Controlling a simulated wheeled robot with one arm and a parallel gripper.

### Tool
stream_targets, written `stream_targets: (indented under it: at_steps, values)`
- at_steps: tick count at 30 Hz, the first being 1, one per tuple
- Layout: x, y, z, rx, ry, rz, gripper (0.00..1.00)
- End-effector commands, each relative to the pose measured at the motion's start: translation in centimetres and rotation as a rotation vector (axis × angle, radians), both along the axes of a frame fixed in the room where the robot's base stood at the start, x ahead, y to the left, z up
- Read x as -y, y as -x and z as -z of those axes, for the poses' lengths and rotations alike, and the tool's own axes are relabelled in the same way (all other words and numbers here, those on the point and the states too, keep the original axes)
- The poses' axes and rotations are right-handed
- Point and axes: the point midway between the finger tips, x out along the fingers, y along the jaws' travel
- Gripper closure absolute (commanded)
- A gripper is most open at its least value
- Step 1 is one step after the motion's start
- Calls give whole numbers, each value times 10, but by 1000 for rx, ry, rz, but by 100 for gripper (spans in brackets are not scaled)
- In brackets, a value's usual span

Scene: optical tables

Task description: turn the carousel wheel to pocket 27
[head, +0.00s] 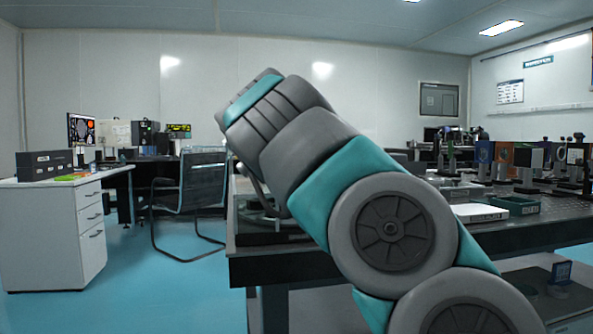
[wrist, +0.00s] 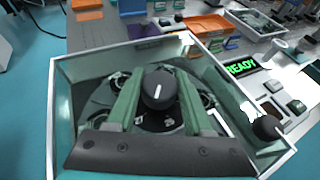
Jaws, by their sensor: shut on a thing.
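In the wrist view, the carousel wheel (wrist: 105,100) lies dark inside a tray-like housing with pale rims (wrist: 52,110). A round black knob (wrist: 157,92) with a white pointer line stands at its middle. My gripper (wrist: 158,80) reaches over the wheel, with one green finger on each side of the knob, shut on it. Much of the wheel is hidden by the fingers and the dark gripper body. In the head view, my arm hides the gripper and most of the housing.
A display with green READY letters (wrist: 240,67) sits right of the housing, near a second black knob (wrist: 267,127) and several buttons. Optical parts stand farther back on the dark table (head: 540,228). A chair (head: 192,190) and white desk (head: 60,225) stand at left.

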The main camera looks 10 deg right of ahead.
Motion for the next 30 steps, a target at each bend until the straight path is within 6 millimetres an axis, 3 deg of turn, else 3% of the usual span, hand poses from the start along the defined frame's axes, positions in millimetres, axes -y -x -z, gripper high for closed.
stream_targets:
  at_steps: [15,30]
  values:
    - [-1,-1,0,-1,1,247,100]
    - [0,0,0,1,0,373,100]
